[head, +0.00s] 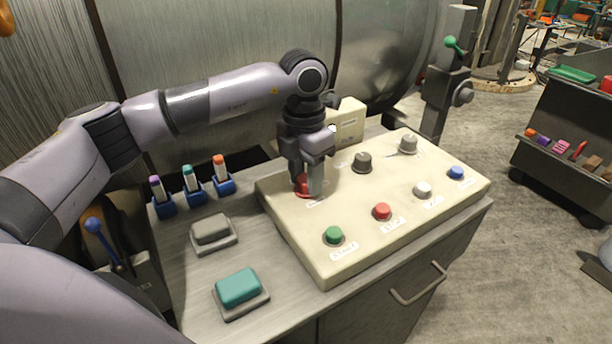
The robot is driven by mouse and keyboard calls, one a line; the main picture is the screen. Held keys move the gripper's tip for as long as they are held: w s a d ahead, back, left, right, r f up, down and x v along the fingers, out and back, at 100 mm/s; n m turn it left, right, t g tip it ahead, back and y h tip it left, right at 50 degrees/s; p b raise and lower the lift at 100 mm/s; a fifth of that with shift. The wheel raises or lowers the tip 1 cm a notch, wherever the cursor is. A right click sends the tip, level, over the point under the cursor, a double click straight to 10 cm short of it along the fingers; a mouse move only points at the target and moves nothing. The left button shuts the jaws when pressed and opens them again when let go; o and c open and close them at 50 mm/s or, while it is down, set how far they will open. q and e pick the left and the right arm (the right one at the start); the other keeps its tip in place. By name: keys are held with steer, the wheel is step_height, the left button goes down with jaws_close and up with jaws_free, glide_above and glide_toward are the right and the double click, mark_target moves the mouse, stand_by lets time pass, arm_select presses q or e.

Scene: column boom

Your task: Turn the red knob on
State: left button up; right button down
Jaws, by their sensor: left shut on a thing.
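The red knob (301,185) is at the back left of the cream control panel (300,244). My left gripper (308,188) points down over it from above. Its fingers are shut on the red knob, which they partly hide, so I cannot tell which way the knob is turned. My right gripper is not in view.
A dark knob (362,162) and a grey knob (408,143) stand to the right on the panel. Green (334,235), red (382,211), white (422,189) and blue (456,173) buttons line its front. Left are a teal block (238,287), a grey block (211,229) and upright markers (190,178).

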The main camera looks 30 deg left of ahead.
mark_target(305, 178)
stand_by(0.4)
arm_select(q)
steer(key=o, duration=1.1)
steer(key=shift+c, duration=0.2)
steer(key=shift+a+r, duration=0.1)
steer(key=shift+r, duration=3.55)
steer(key=shift+f, duration=0.1)
